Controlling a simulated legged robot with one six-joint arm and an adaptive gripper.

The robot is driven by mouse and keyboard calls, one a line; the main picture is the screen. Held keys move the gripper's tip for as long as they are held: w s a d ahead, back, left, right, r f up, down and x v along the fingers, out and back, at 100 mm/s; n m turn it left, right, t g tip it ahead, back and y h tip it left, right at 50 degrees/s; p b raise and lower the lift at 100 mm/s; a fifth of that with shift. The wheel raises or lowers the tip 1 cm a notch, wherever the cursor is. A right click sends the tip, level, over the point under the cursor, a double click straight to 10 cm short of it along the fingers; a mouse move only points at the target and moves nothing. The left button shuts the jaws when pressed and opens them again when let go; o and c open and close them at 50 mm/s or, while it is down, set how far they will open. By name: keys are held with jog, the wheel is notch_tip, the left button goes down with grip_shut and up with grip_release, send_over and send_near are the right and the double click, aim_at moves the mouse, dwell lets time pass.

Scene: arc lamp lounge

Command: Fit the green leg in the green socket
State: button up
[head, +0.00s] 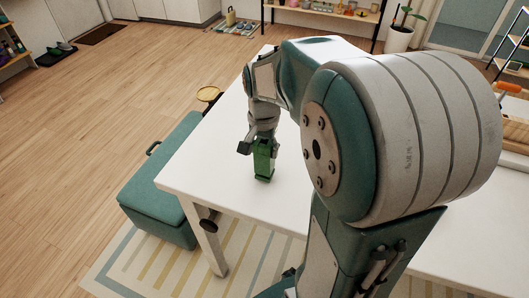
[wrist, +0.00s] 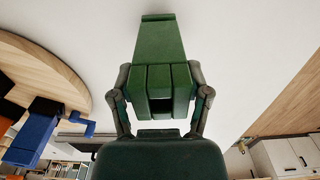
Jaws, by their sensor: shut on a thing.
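My gripper (head: 258,142) is shut on the green leg (head: 263,165), over the white table near its left edge. In the wrist view the two fingers (wrist: 161,95) pinch the green leg (wrist: 160,45) from both sides; it tapers away from the gripper. The leg looks upright in the head view; I cannot tell whether its lower end touches the table. I cannot make out the green socket in either view.
The white table (head: 205,165) is bare around the leg. A round wooden piece (wrist: 40,75) and a blue part (wrist: 38,125) show left in the wrist view. My arm hides much of the table. A teal bench (head: 160,190) stands at the table's left.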

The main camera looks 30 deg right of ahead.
jog(key=w+d+r, duration=0.8)
jog(key=d+r, duration=0.3)
jog(key=shift+w+d+r, duration=0.15)
jog(key=shift+w+r, duration=0.15)
jog(key=shift+r, duration=0.1)
